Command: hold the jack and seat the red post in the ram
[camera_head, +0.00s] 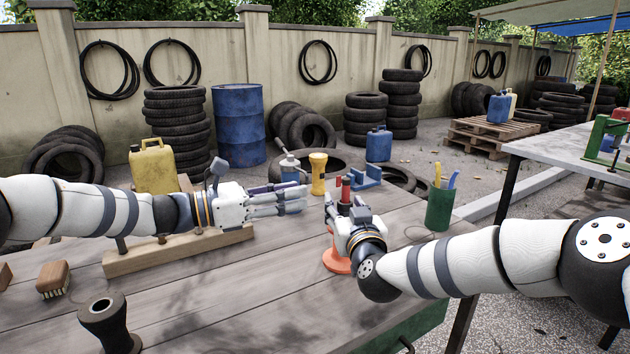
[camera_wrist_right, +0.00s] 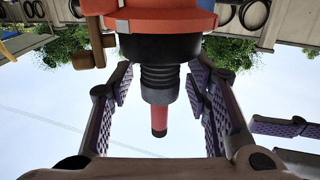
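The red-orange jack stands on the bench, its base (camera_head: 336,262) showing below my right gripper. In the right wrist view its orange body (camera_wrist_right: 160,20) is at the top, with a black collar and ribbed ram (camera_wrist_right: 160,75). The red post (camera_head: 346,188) sticks up in line with the ram; it also shows in the wrist view (camera_wrist_right: 158,120). My right gripper (camera_head: 345,208) has its fingers spread on both sides of the ram and post, with gaps visible. Contact with the jack body is hidden. My left gripper (camera_head: 292,199) points right, apparently open and empty, left of the post.
A wooden rack (camera_head: 180,252) lies under my left arm. A brush (camera_head: 53,279) and black spool (camera_head: 108,318) are front left. The front middle is clear.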

